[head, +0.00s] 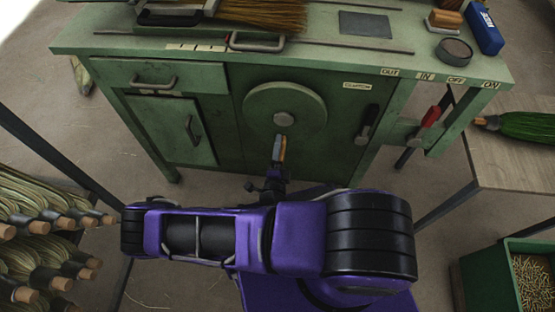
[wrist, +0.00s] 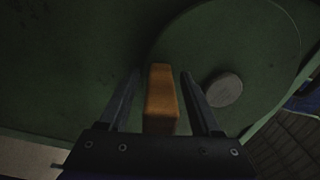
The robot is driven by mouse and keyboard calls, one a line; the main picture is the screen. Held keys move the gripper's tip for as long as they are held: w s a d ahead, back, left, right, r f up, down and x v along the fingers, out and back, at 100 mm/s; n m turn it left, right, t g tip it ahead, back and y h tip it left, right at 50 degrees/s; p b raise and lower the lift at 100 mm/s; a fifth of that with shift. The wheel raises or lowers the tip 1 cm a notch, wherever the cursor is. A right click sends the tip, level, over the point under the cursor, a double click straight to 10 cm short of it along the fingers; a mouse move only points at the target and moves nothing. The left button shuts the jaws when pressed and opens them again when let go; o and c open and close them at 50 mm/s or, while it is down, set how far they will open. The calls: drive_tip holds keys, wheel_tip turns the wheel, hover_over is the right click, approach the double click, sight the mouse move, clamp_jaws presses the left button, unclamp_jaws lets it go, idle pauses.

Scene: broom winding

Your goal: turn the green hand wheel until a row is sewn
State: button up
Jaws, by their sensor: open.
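The green hand wheel (head: 262,105) is on the front of the green machine cabinet, with a pale round hub (head: 284,119). It also fills the right of the wrist view (wrist: 260,45), its hub (wrist: 224,89) right of my fingers. An orange-brown wooden handle (wrist: 161,95) stands out near the wheel's edge, at the lower rim in the head view. My gripper (wrist: 157,82) is open, with one finger on each side of the handle. Gaps show on both sides in the wrist view, so the fingers look apart from it. My arm hides the lower part of the gripper in the head view.
A clutch lever (head: 367,122) and a red-handled lever (head: 430,117) are right of the wheel. Labels OUT, IN, OFF and ON run along the top edge. A broom (head: 250,14) lies on the machine top. Broom racks (head: 45,225) stand left, a wooden table (head: 500,160) right.

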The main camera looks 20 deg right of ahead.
drive_tip(key=v, duration=1.7)
drive_tip(key=shift+p, duration=0.3)
